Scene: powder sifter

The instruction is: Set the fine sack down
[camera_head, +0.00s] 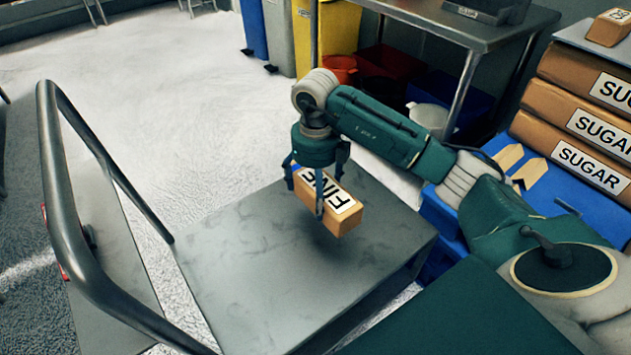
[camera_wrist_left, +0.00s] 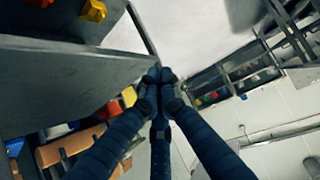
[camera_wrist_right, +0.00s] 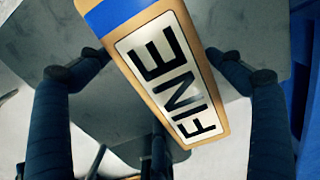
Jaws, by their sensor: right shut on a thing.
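The fine sack (camera_head: 347,217), a small tan block with a white FINE label and a blue band, is held by my right gripper (camera_head: 318,190) over the far part of a grey metal platform (camera_head: 270,270). It looks raised slightly above the top; whether its underside touches is hard to tell. In the right wrist view the fine sack (camera_wrist_right: 165,70) lies between the fingers (camera_wrist_right: 150,90), label facing the camera. My left gripper (camera_wrist_left: 160,78) shows only in its wrist view, fingertips together and empty.
A curved metal handle (camera_head: 60,190) rises left of the platform. Large sugar sacks (camera_head: 585,120) are stacked on blue at the right, with small tan pieces (camera_head: 530,172) beside them. A steel table (camera_head: 440,22) and coloured bins (camera_head: 340,40) stand behind. Bare platform surrounds the sack's near left side.

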